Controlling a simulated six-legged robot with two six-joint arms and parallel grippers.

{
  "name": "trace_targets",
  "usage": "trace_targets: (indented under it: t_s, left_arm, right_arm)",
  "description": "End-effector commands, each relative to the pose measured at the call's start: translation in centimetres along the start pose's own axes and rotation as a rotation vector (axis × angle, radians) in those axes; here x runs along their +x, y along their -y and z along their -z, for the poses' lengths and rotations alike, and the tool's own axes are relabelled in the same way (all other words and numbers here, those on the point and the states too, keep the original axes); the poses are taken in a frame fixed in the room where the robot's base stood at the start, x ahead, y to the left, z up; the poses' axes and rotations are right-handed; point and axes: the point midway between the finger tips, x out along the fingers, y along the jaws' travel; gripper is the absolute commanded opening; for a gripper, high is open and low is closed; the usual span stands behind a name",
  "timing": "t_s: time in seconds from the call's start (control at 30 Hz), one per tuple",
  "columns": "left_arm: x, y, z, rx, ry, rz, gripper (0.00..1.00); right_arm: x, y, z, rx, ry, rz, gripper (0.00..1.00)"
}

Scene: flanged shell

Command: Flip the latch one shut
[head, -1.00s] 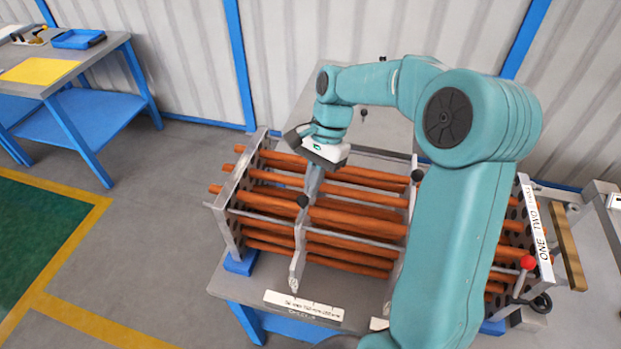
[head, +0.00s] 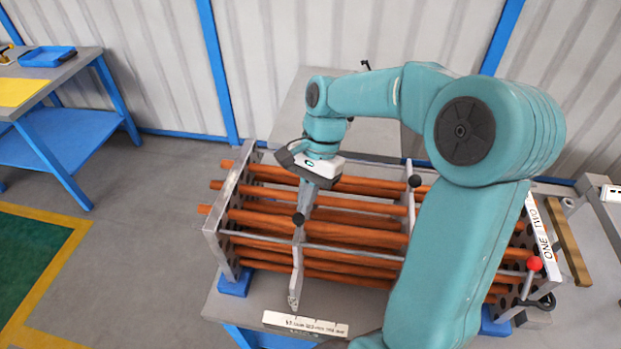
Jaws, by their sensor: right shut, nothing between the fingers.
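A frame with orange-brown tubes (head: 350,232) lies on the grey bench, held between a perforated plate (head: 233,212) at the left and a plate lettered "ONE TWO" (head: 541,240) at the right. By the lettered plate a lever with a red ball knob (head: 535,264) stands up, and a dark ring handle (head: 541,303) sits below it. I cannot tell which part is latch one. My right gripper (head: 301,218) points down over the tubes left of the middle, shut and empty, far from the lettered plate. My right arm hides part of the tubes. My left gripper is out of view.
A white labelled strip (head: 305,324) lies at the bench's front edge. A wooden bar (head: 568,243) is at the right. A blue table (head: 60,110) stands far left, with open floor between.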

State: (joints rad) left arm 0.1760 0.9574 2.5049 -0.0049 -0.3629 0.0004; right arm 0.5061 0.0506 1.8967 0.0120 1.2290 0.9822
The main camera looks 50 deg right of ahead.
Motion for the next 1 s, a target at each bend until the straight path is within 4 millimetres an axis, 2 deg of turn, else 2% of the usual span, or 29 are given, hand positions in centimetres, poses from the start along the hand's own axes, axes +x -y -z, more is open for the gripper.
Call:
trace_targets:
  t_s: [0.07, 0.17, 0.4, 0.6, 0.8, 1.0]
  left_arm:
    - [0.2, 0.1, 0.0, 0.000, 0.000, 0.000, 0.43]
    - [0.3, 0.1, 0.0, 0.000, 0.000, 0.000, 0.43]
    - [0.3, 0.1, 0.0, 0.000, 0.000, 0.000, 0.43]
    - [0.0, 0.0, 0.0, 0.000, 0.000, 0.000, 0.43]
    - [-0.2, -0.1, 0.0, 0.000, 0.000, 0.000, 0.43]
    - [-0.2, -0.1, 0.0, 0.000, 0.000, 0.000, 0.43]
  right_arm:
    - [-0.2, -0.2, -0.2, 0.000, 0.011, -0.012, 0.00]
    - [-2.1, -0.2, -0.1, -0.001, 0.007, -0.006, 0.00]
    - [-8.8, -0.1, 0.1, 0.000, -0.001, 0.003, 0.00]
    - [-13.6, 0.0, 0.2, -0.001, -0.003, 0.006, 0.00]
    - [-15.9, 0.1, 0.2, -0.001, -0.003, 0.006, 0.00]
    - [-16.3, 0.0, 0.2, -0.001, -0.002, 0.005, 0.00]
